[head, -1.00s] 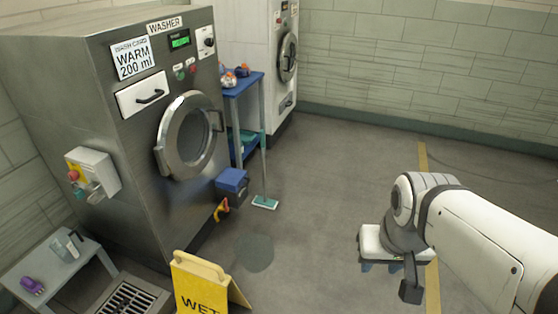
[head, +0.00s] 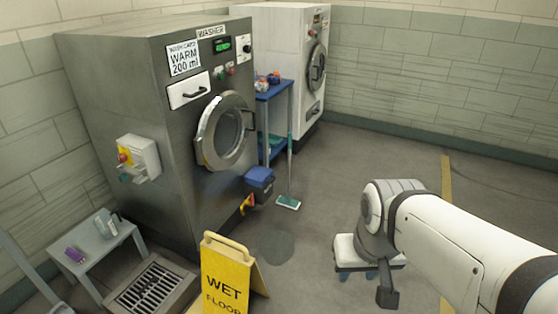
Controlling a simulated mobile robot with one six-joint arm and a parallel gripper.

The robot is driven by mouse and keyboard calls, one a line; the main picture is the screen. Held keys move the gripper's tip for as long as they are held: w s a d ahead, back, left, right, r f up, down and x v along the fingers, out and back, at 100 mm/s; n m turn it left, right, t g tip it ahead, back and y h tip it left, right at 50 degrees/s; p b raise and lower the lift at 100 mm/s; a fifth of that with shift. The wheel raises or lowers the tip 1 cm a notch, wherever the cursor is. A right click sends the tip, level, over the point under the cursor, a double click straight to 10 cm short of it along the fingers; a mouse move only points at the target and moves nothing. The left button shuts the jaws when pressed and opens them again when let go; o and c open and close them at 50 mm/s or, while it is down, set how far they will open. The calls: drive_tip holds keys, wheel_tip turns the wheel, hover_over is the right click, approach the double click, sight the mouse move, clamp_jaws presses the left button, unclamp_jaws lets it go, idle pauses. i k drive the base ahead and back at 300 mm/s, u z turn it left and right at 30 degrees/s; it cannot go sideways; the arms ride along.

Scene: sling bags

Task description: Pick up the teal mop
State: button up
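The teal mop (head: 289,202) stands on the floor in the head view, with a flat teal and white head and a thin handle rising upright beside the blue shelf cart. The handle appears to lean at or near the cart; I cannot tell if they touch. My gripper (head: 386,297) is at the lower right, in front of and to the right of the mop, well apart from it. Its fingers are seen from behind and partly hidden by my wrist, so its opening is unclear.
A yellow wet floor sign (head: 227,275) stands at the front, near a wet patch (head: 277,246). A blue box (head: 259,177) sits beside the washer (head: 160,130). The blue cart (head: 275,95) holds several items. A floor drain (head: 152,287) and small table (head: 97,250) are left. Open floor lies right of the mop.

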sight(294, 204)
drive_tip(key=i, duration=1)
drive_tip(key=u, duration=0.1)
drive_tip(key=k, duration=0.75)
drive_tip(key=z, duration=0.15)
drive_tip(key=i, duration=0.45)
drive_tip(key=u, duration=0.1)
